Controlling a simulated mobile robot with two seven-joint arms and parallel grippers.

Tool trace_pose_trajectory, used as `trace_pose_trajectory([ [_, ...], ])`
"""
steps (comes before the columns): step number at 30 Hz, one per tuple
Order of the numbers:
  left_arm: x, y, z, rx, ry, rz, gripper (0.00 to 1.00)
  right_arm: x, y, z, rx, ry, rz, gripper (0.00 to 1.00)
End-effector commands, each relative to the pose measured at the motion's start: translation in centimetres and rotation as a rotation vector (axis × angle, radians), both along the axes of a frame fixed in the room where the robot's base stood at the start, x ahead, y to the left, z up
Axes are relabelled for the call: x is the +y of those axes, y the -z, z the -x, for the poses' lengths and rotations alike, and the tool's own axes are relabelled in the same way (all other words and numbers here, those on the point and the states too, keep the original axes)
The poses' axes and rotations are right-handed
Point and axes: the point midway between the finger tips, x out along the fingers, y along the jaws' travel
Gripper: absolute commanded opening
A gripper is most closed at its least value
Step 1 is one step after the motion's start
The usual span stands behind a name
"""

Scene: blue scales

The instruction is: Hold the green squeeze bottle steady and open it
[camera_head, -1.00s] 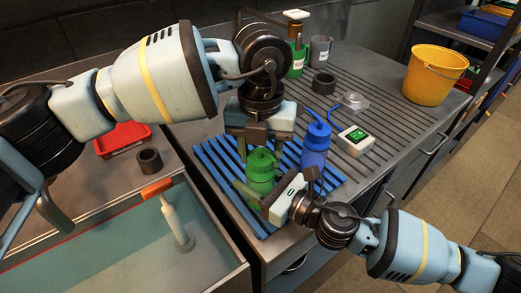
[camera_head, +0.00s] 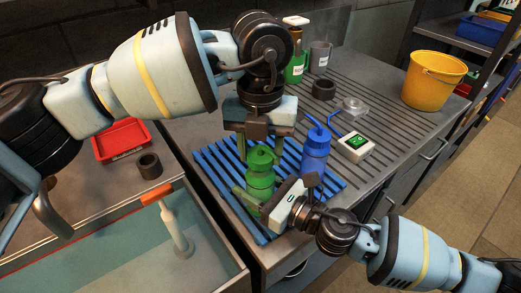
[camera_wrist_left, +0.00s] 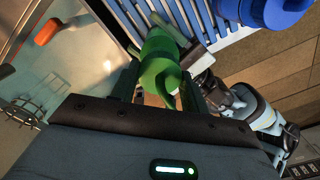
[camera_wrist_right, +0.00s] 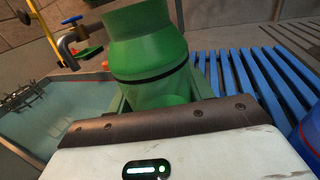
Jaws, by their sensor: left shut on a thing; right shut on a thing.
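The green squeeze bottle (camera_head: 260,182) stands upright on the blue slatted mat (camera_head: 224,172), near the mat's front side. My left gripper (camera_head: 261,152) comes down from above and is shut on the bottle's green cap, which shows between its fingers in the left wrist view (camera_wrist_left: 160,76). My right gripper (camera_head: 258,201) comes from the lower right and is shut on the bottle's body, seen close up in the right wrist view (camera_wrist_right: 150,58). The cap appears to be on the bottle; any gap between them cannot be made out.
A blue bottle (camera_head: 315,152) stands close to the right of the green bottle. A sink basin (camera_head: 110,250) and a red tray (camera_head: 121,140) lie to the left.

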Motion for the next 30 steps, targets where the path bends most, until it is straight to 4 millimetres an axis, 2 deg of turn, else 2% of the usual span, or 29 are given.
trace_pose_trajectory([
  [9, 0.0, -0.2, 0.0, 0.000, 0.000, 0.000, 0.18, 0.0, 0.0, 0.0, 0.001, -0.001, 0.000, 0.00],
  [20, 0.0, -3.8, 0.0, 0.000, 0.000, 0.000, 0.18, 0.0, 0.0, 0.0, 0.001, -0.001, 0.000, 0.00],
  [27, 0.0, -4.0, 0.0, 0.001, 0.000, 0.000, 0.18, 0.0, 0.0, 0.0, 0.001, 0.000, 0.001, 0.00],
  [28, 0.0, -4.0, 0.0, 0.001, 0.000, 0.000, 0.18, 0.0, 0.0, 0.0, 0.001, 0.000, 0.001, 0.54],
  [30, 0.0, -4.0, 0.0, 0.001, 0.000, 0.000, 0.18, 0.0, 0.0, 0.0, 0.000, 0.000, 0.000, 0.63],
])
